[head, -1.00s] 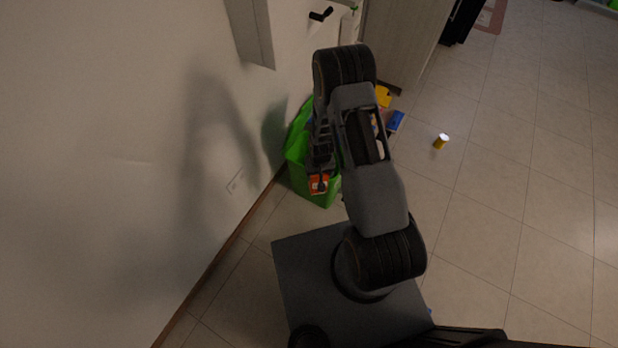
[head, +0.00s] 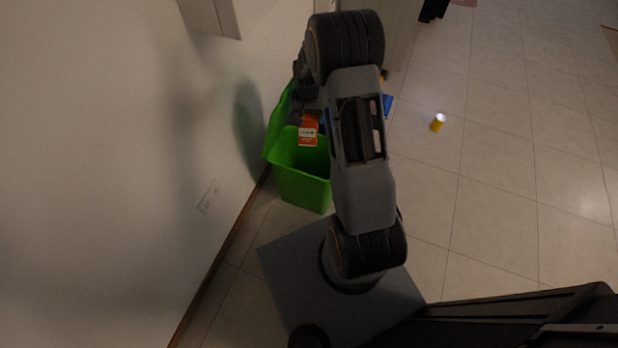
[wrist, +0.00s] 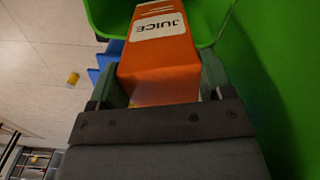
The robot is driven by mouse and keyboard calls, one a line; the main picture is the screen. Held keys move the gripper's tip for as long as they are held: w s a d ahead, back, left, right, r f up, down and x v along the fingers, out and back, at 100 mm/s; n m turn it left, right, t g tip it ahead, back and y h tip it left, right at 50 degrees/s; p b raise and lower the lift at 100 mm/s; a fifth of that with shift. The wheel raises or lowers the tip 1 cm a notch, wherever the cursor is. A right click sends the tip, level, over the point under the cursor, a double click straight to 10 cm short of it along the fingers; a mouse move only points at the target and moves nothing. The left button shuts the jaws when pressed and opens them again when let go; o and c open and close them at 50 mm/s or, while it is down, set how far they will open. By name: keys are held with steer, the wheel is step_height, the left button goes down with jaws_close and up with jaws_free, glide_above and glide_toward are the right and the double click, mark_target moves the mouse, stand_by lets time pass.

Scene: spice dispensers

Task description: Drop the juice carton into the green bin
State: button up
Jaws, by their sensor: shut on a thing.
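The juice carton is orange with a white "JUICE" label. It shows in the head view (head: 308,131) and large in the wrist view (wrist: 160,62). My gripper (head: 305,112) is shut on the carton, with one finger on each side of it in the wrist view (wrist: 162,85). The green bin (head: 303,188) stands on the floor against the wall, its lid tipped back towards the wall. In the head view the carton appears over the bin's opening, near its far side. The bin's green wall also fills the right of the wrist view (wrist: 285,80). My arm hides the bin's right side.
Blue objects (head: 387,104) lie just beyond the bin, partly hidden by my arm. A yellow can (head: 437,123) lies on the tiled floor to the right. The wall borders the bin on the left. The floor on the right is mostly clear.

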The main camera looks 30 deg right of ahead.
mark_target(308, 128)
steer(key=shift+f+b, duration=2.1)
steer(key=shift+f, duration=0.85)
